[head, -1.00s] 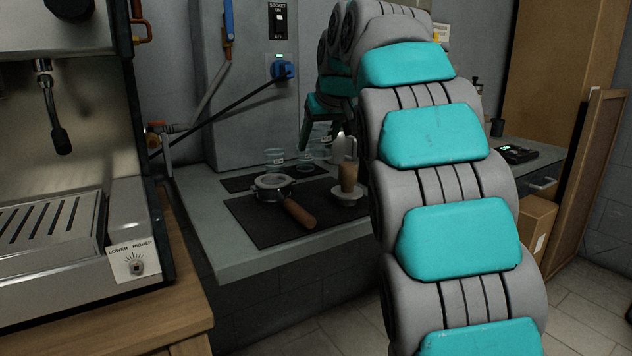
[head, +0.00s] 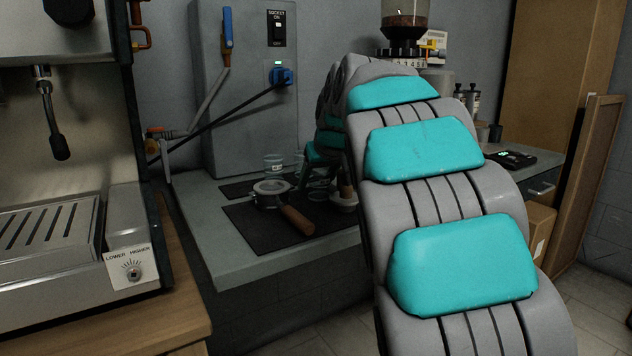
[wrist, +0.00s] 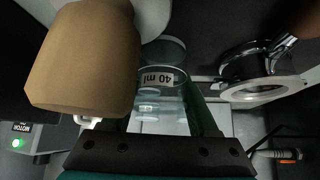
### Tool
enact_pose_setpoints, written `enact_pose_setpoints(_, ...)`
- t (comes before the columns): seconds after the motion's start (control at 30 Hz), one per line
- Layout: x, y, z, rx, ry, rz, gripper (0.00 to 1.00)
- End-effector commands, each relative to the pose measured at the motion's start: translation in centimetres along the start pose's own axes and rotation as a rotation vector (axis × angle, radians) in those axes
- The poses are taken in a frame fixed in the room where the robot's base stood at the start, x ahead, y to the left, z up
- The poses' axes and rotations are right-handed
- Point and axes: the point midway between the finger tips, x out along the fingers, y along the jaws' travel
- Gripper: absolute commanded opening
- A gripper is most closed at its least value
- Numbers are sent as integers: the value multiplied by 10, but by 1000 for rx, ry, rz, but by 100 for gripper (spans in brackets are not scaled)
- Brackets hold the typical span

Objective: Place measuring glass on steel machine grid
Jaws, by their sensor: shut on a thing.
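The measuring glass (wrist: 158,92), clear and marked 40 ml, is between the two green fingers of my gripper (wrist: 160,112) in the wrist view. The gripper is shut on it. In the head view my gripper (head: 320,178) is down at the counter behind my arm, and the glass in it is hard to make out. Whether the glass still touches the mat I cannot tell. Another clear glass (head: 273,165) stands left of the gripper. The steel machine grid (head: 48,222) is the slotted tray of the coffee machine at the left, empty and far from my gripper.
A portafilter (head: 271,187) with a wooden handle lies on the dark mat (head: 265,230), close beside my gripper. It also shows in the wrist view (wrist: 258,90). A large brown object (wrist: 85,60) stands close on the other side. A wall box (head: 245,90) with a cable rises behind.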

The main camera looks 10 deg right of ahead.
Motion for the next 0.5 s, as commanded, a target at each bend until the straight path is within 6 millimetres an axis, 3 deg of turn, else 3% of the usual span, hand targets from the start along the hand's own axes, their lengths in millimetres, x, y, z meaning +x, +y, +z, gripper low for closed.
enact_pose_setpoints(0.3,4,0,3,0,-2,-1,2)
enact_pose_setpoints(0.33,3,0,3,0,-2,0,63)
enact_pose_setpoints(0.5,3,0,2,0,-2,0,82)
